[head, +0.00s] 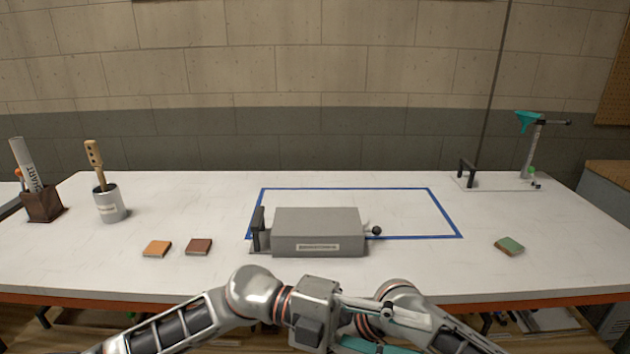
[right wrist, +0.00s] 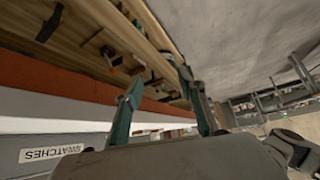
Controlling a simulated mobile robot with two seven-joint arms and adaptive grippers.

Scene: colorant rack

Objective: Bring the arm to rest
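My left arm comes in from the left along the table's front edge. My left gripper (head: 388,327) points right across my right arm; its grey and teal fingers appear spread, with nothing seen between them. My right arm comes in from the right and its hand is mostly hidden behind the left one in the head view. In the right wrist view my right gripper (right wrist: 160,78) has its two teal-padded fingers apart and nothing between them. Both hands are low, in front of the table (head: 200,285), apart from the objects on it.
Orange (head: 157,249), brown (head: 199,247) and green (head: 510,246) swatches lie flat. A brush cup (head: 110,205) stands left, a stand with a teal funnel (head: 528,122) back right.

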